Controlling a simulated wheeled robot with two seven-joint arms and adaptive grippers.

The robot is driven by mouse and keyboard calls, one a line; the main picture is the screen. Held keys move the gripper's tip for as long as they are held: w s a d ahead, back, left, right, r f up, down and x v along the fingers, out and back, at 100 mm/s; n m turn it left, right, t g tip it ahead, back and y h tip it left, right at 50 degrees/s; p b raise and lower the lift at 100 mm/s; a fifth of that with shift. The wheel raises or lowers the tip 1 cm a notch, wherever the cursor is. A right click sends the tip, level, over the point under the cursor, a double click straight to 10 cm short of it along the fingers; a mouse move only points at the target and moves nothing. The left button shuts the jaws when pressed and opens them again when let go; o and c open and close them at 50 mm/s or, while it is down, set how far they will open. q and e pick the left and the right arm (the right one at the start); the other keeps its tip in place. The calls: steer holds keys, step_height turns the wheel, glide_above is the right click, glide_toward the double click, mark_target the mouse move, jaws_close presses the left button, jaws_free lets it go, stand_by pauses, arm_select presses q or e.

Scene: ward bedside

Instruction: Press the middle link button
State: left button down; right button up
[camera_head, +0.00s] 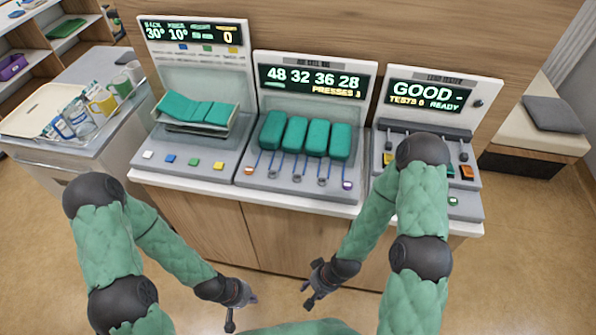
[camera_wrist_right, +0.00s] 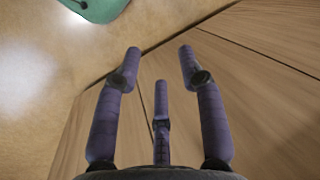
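The middle console (camera_head: 306,110) shows "48 32 36 28" and "PRESSES 1" on its screen (camera_head: 317,82). Several upright green cells (camera_head: 294,134) stand in a row on it. Along its front ledge are an orange button (camera_head: 249,171) at the left, a purple button (camera_head: 347,185) at the right and small grey round link buttons between, the middle one (camera_head: 297,179) below the cells. My right gripper (camera_head: 309,297) is low in front of the cabinet, apart from the console; its fingers (camera_wrist_right: 160,75) are spread and empty. My left gripper (camera_head: 242,312) is lower left; its finger opening is unclear.
The left console (camera_head: 195,70) has a green folded pad and several coloured buttons. The right console (camera_head: 436,93) reads "GOOD -" and is partly hidden by my right arm. A side table (camera_head: 60,150) with a tray and mugs stands left. Floor in front is clear.

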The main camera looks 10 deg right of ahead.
stand_by(0.4)
jaws_close()
steer(key=shift+r, duration=0.1)
stand_by(1.1)
